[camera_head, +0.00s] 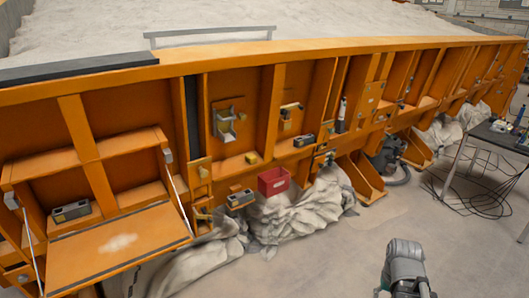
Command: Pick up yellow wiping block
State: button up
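A small yellow block (252,157), which looks like the wiping block, sits on a ledge of the orange sandbed wall, left of the picture's centre. It is apart from the red bin to its lower right. A grey part of my arm shows at the bottom right, well away from the block. My gripper's fingers do not show in this view. Nothing visible touches the block.
A red bin (273,181) hangs low on the wall. A fold-down orange shelf (120,245) juts out at the lower left, with a white smudge on it. Grey sheeting (300,215) bulges below the wall. A table (500,140) with cables stands at the right. Floor is clear around my arm.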

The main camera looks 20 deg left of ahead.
aim_at(250, 158)
jog(key=u, duration=0.05)
jog(key=i, duration=0.75)
jog(key=u, duration=0.65)
jog(key=i, duration=0.65)
jog(key=u, duration=0.65)
jog(key=i, duration=0.4)
jog(key=u, duration=0.25)
jog(key=k, duration=0.95)
jog(key=u, duration=0.1)
jog(key=i, duration=0.25)
jog(key=u, duration=0.05)
